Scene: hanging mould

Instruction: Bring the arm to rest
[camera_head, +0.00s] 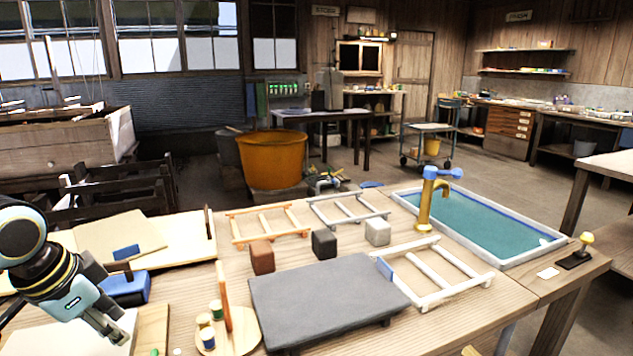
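My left arm comes in at the lower left, and its gripper (113,333) points down and right over a pale sheet on a board (152,335). Its fingers are small and partly seen side-on, so I cannot tell whether they are open or shut. I see no object clearly held in them. A blue block-like item (127,290) with a dark handle lies just behind the gripper. My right gripper is not in view.
A grey slab (325,300) lies mid-table, with small blocks and wooden frames (270,224) behind it. A round wooden stand (236,335) with small pots stands right of the gripper. A brass tap (427,205) stands by a teal-filled basin (480,225).

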